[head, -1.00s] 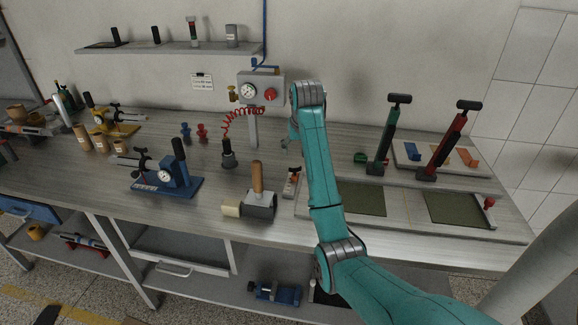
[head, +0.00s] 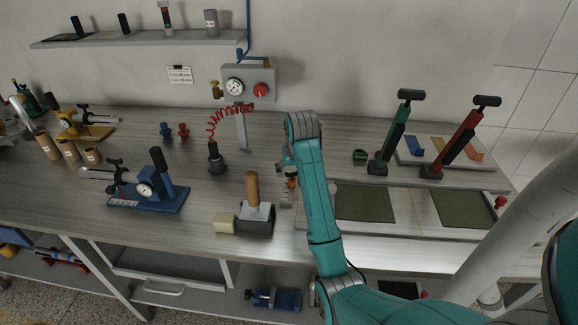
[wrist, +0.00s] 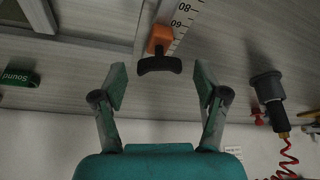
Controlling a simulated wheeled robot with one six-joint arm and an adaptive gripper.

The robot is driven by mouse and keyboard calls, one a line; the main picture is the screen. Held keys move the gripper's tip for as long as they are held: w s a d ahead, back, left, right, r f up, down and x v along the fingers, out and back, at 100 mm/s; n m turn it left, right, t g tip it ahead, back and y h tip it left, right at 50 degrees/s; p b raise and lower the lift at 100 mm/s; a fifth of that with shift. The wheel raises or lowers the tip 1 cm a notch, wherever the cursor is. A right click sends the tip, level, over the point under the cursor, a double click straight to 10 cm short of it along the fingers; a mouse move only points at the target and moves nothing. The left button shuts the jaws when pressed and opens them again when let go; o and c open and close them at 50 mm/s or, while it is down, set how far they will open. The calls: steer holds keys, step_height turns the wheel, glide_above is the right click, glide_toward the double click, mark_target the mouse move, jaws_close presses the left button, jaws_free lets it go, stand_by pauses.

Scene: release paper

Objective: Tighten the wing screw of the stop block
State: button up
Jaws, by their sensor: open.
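The stop block is a small orange block (wrist: 160,38) on a white ruler (wrist: 184,22) in the wrist view. Its black wing screw (wrist: 159,66) faces my gripper. My gripper (wrist: 160,79) is open and empty, with one finger on each side of the wing screw's line; the screw appears just ahead of and between the fingertips, not clamped. In the head view the orange stop block (head: 291,183) shows as a small patch beside my arm, and my arm hides most of the gripper.
Two upright stapler-like tools, a green-handled one (head: 392,135) and a red-handled one (head: 462,138), stand to the right. A mallet-like tool (head: 255,205) and a black tool with red coiled hose (head: 216,158) stand left. A green "Sound" ring (wrist: 19,77) lies left in the wrist view.

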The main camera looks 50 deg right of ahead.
steer(key=c, duration=1.2)
steer(key=shift+o, duration=0.2)
steer(key=shift+m+g+h, duration=0.3)
steer(key=shift+m+g, duration=0.1)
steer(key=shift+m, duration=0.9)
steer(key=o, duration=1.2)
steer(key=shift+f, duration=0.1)
steer(key=shift+c, duration=0.2)
